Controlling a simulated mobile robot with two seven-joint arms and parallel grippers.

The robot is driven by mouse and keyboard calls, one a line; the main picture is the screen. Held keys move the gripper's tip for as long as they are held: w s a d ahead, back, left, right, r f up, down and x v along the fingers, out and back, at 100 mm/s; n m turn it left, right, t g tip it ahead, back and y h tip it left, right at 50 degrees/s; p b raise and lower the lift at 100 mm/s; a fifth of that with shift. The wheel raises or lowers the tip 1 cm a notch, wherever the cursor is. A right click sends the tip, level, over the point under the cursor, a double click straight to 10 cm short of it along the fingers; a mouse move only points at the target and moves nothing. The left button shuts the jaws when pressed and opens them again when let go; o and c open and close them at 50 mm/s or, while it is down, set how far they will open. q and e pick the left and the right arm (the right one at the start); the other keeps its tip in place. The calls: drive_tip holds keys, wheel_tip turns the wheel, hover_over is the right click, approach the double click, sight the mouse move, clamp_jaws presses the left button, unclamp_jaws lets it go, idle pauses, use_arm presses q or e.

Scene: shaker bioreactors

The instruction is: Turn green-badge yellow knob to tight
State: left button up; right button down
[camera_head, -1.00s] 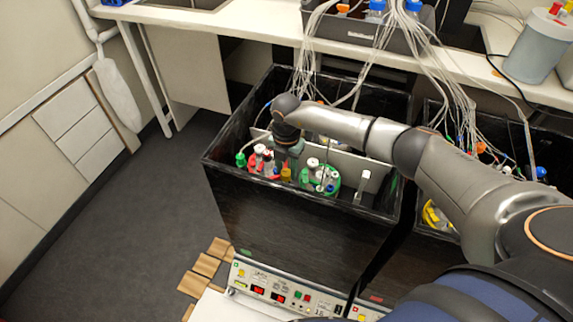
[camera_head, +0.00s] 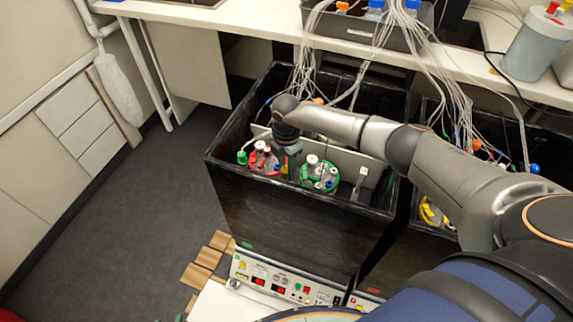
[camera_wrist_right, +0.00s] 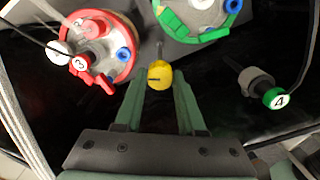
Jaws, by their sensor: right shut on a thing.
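The yellow knob (camera_wrist_right: 159,75) shows in the right wrist view, with a dark line across its face. My right gripper (camera_wrist_right: 159,88) points down with its green fingers on both sides of the knob and is shut on it. In the head view the right gripper (camera_head: 291,154) is inside the black box, between the red-based vessel (camera_head: 263,160) and the green-based vessel (camera_head: 319,175). The yellow knob is hard to make out there. I cannot make out a green badge on the knob. My left gripper is not in view.
The black box (camera_head: 285,207) has high walls around the vessels. A green cap marked 4 (camera_wrist_right: 275,98) lies to the right in the wrist view. White tubes (camera_head: 305,60) hang from the bench above. A second black box stands at right.

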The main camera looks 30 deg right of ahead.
drive_tip(key=c, duration=0.5)
unclamp_jaws()
wheel_tip(320, 180, up, 13)
drive_tip(key=shift+f, duration=0.2)
idle(0.4)
